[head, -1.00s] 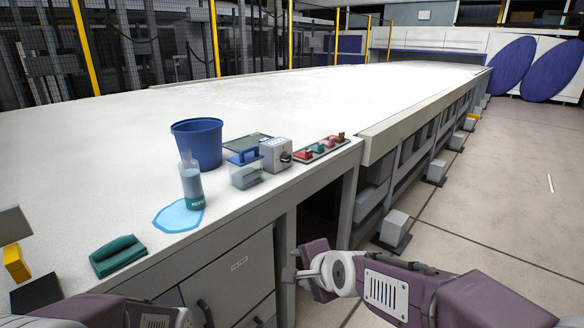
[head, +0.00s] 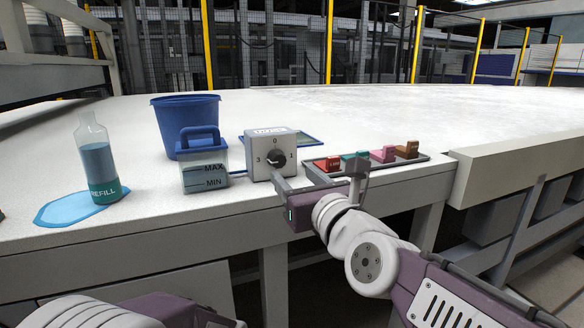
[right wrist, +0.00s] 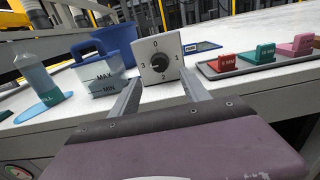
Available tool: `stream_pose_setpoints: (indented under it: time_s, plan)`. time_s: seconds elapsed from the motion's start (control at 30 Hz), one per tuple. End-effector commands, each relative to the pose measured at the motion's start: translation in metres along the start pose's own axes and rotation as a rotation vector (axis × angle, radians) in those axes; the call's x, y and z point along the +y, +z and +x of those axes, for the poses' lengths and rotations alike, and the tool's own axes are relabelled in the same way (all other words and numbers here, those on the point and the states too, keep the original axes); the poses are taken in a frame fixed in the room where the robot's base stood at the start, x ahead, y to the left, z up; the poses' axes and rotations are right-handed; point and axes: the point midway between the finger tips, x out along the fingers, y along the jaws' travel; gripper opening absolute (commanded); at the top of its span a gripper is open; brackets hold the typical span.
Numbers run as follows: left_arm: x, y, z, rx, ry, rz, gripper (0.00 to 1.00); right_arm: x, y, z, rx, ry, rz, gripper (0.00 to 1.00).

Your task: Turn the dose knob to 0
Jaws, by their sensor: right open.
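The dose knob (head: 277,158) is a small black dial on the front of a grey box (head: 257,165). The numbers 0 at top, 1 at right and 3 at left surround it; the right wrist view also shows 2 below the knob (right wrist: 159,66). I cannot tell surely which number its pointer faces. My right gripper (head: 318,180) is open and empty, in front of the box. In the right wrist view its two fingers (right wrist: 161,84) reach toward the box, below and either side of the knob, apparently not touching it.
A clear tank with a blue handle (head: 204,178) stands left of the box, with a blue bucket (head: 186,112) behind. A refill bottle (head: 97,165) stands on a blue patch (head: 60,210). A tray (head: 330,174) with several coloured blocks lies right of the box.

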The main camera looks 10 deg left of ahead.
Motion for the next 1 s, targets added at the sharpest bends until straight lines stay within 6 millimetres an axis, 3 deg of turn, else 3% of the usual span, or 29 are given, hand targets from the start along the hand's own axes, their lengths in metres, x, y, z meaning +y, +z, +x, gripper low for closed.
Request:
stream_pose_setpoints:
  time_s: [0.4,0.57,0.8,1.0]
  plan:
    - [0.0,-0.001,-0.01,0.0,0.0,0.0,0.36,-0.001,0.0,0.076,0.004,-0.001,-0.003,0.54]
    - [0.0,-0.001,-0.012,0.0,0.0,0.0,0.36,-0.001,0.0,0.088,0.002,-0.001,-0.004,0.54]
    - [0.0,-0.001,-0.011,0.0,0.0,0.0,0.36,-0.001,-0.001,0.089,0.003,-0.001,-0.004,0.54]
    - [0.0,-0.001,-0.011,0.0,0.0,0.0,0.36,-0.001,-0.001,0.089,0.003,-0.001,-0.004,0.0]
